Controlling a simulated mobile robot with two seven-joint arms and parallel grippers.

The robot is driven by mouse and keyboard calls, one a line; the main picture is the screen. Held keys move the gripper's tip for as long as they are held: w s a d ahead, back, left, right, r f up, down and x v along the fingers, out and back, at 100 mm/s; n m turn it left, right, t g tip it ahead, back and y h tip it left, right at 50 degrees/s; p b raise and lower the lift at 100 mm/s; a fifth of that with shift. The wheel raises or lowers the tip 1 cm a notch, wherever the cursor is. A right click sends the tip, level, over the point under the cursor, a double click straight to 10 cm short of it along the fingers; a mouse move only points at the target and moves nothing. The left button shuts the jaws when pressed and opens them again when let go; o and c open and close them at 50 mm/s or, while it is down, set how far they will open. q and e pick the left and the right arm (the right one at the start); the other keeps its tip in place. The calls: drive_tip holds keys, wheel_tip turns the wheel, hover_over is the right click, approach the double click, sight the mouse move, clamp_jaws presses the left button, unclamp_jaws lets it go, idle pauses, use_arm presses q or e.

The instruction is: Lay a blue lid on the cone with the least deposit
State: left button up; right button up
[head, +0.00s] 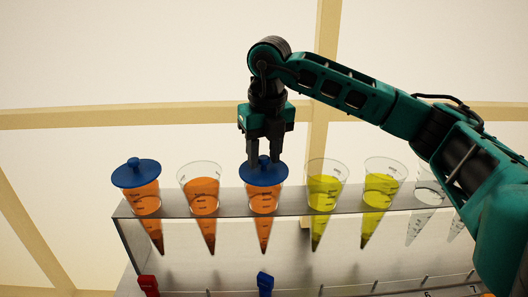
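Several cones hang point-down in a rack (290,204). The leftmost orange cone (147,203) wears a blue lid (136,174). The second orange cone (202,198) is uncovered. The third orange cone (263,207) has a blue lid (246,174) at its mouth, seemingly level. Yellow cones (325,191) and (379,189) are uncovered. Dark deposit shows in the orange and yellow tips; it looks shallow in the third orange cone, but exact heights are hard to read. My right gripper (264,160) points down over the third cone, its fingers closed on the lid's knob. My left gripper is out of view.
Clear cones (424,200) stand at the right, partly behind my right arm. A red object (148,285) and a blue object (265,284) are below, near the bottom edge. The space above the left cones is free.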

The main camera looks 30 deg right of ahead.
drive_tip(key=shift+o, duration=0.8)
drive_tip(key=shift+r, duration=0.1)
